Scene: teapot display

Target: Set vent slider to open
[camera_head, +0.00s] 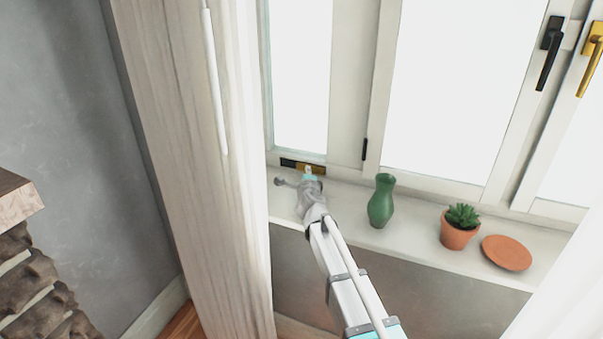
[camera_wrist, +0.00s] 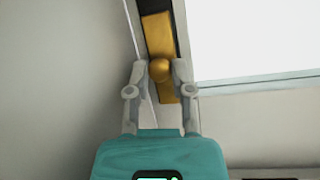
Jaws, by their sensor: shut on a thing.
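The vent slider is a brass plate (camera_wrist: 159,36) with a round brass knob (camera_wrist: 160,70), set in a dark slot (camera_wrist: 150,5) low on the window frame. In the head view the brass plate (camera_head: 318,170) covers the right part of the slot, and the dark part (camera_head: 288,163) shows at its left. My gripper (camera_wrist: 160,76) is shut on the knob, with one finger on each side of it. In the head view my gripper (camera_head: 309,172) reaches the slider from the sill side and hides part of it.
On the sill to the right stand a green vase (camera_head: 381,202), a potted succulent (camera_head: 459,234) and a terracotta saucer (camera_head: 507,254). A pale curtain (camera_head: 190,120) hangs at the left. Black (camera_head: 548,55) and brass (camera_head: 592,55) window handles are at upper right.

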